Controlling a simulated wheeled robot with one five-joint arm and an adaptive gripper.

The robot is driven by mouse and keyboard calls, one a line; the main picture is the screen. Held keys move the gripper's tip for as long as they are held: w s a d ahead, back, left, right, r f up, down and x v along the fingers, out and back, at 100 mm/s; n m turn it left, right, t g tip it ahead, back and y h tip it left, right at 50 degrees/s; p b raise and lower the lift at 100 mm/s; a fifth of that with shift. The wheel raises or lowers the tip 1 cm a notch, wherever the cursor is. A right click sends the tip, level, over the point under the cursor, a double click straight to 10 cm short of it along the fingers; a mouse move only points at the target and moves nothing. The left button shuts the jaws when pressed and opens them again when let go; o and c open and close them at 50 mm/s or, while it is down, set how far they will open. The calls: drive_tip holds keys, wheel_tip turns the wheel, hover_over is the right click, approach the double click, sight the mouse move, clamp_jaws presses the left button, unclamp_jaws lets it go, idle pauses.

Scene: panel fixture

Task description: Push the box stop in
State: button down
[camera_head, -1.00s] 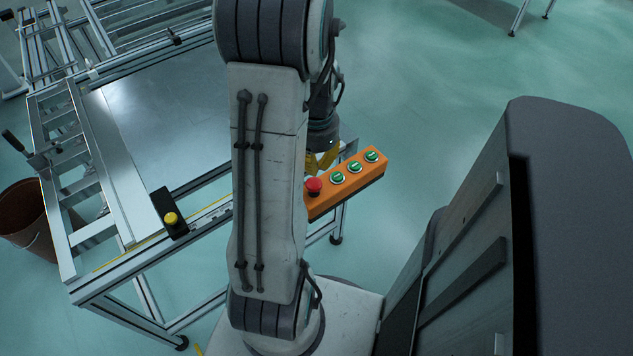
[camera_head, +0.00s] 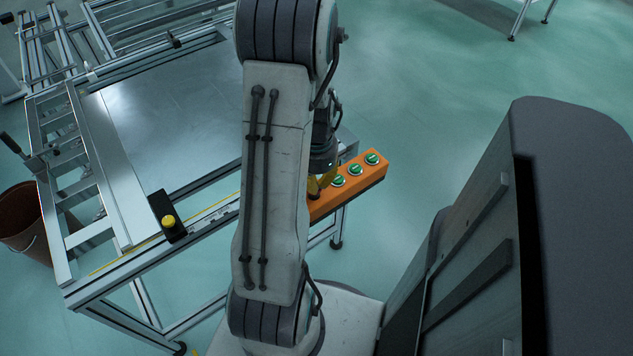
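The orange control box (camera_head: 347,191) is fixed at the right end of the table's front rail. Several green buttons (camera_head: 355,169) show along its top. The red stop button at its left end is hidden behind my arm and gripper. My gripper (camera_head: 317,189), with yellow fingers, is over the left end of the box, where the stop was seen. Its fingertips are largely hidden, so I cannot tell whether they touch the stop, or whether they are open or shut.
A black box with a yellow button (camera_head: 169,221) sits on the front rail, left of my arm. The metal table (camera_head: 170,110) is bare. A brown bucket (camera_head: 25,235) stands at the far left. The floor right of the orange box is clear.

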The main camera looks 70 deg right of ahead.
drive_tip(key=shift+f+b, duration=0.95)
drive_tip(key=shift+f, duration=0.15)
drive_tip(key=shift+r, duration=0.1)
drive_tip(key=shift+r+p, duration=0.45)
drive_tip(key=shift+p, duration=0.05)
wheel_tip(320, 180, up, 13)
drive_tip(key=p, duration=0.4)
drive_tip(key=shift+p, duration=0.35)
drive_tip(key=shift+r, duration=0.1)
